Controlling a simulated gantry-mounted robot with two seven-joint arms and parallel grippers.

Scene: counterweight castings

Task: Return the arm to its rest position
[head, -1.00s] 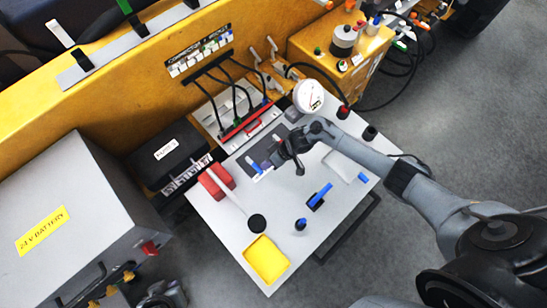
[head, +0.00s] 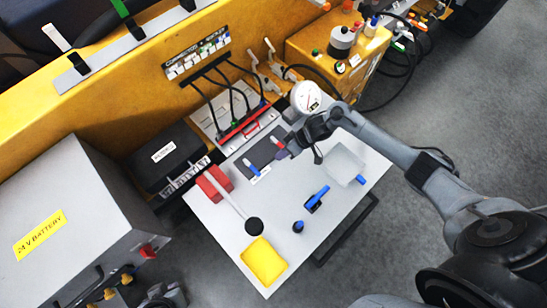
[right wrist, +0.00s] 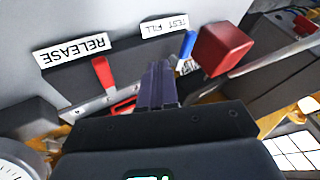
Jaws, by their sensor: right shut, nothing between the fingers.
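My right arm (head: 400,158) reaches in from the right over the grey table (head: 235,218). My right gripper (head: 288,151) is over the back of the table, beside a dark panel (head: 262,155) with a blue lever (head: 250,167) and a red lever (head: 278,143). In the right wrist view its two fingers (right wrist: 158,84) are together and empty. There the red lever (right wrist: 103,73) stands by the RELEASE label (right wrist: 73,51), and the blue lever (right wrist: 187,46) by the TEST FILL label (right wrist: 164,28). The fingers appear between the levers; contact cannot be told. My left gripper cannot be made out.
The table carries a yellow tray (head: 264,262), a red block (head: 208,184), a black round piece (head: 254,227), blue-handled items (head: 317,198) and a grey plate (head: 344,165). A gauge (head: 306,96) stands behind my gripper. A battery box (head: 75,215) is at left; floor at right is open.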

